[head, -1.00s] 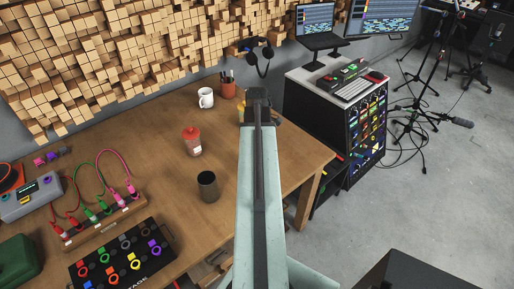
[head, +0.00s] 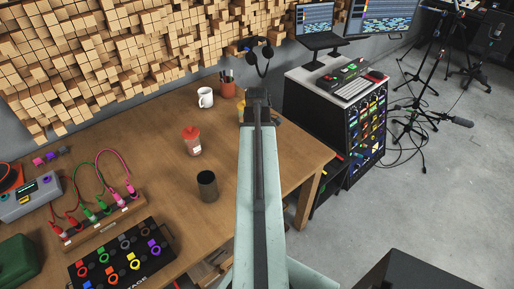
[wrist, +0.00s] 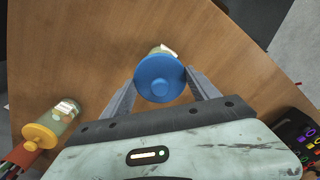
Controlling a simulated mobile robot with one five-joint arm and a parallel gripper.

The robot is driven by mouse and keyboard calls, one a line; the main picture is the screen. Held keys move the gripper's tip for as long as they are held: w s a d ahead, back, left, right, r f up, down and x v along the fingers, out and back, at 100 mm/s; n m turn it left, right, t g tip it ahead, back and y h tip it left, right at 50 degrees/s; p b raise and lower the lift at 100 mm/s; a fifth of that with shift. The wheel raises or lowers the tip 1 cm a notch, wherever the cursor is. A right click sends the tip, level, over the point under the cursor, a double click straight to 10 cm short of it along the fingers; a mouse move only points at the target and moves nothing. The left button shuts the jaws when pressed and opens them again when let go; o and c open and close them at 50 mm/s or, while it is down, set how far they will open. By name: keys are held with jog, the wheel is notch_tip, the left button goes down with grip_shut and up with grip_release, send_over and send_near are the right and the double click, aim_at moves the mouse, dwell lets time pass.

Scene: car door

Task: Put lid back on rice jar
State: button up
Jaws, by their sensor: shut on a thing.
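In the wrist view my gripper (wrist: 160,82) has its two fingers on either side of a round blue lid (wrist: 159,77) with a raised knob, and is shut on it. A clear jar (wrist: 165,49) with a pale label shows partly past the lid's far edge. The lid hides most of this jar, and I cannot tell whether the lid is seated on it or held just above it. In the head view my arm hides the gripper, the blue lid and that jar.
A yellow-lidded jar (wrist: 57,122) stands at lower left in the wrist view. On the wooden table (head: 150,120) in the head view are a red-lidded jar (head: 191,141), a dark cup (head: 207,186), a white mug (head: 206,97) and a pen pot (head: 227,88). A rack (head: 345,120) stands right.

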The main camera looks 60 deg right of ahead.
jog(key=o, duration=1.4)
jog(key=shift+o, duration=0.6)
notch_tip(320, 180, up, 7)
jog(key=p, duration=0.7)
jog(key=shift+c, duration=0.3)
grip_shut()
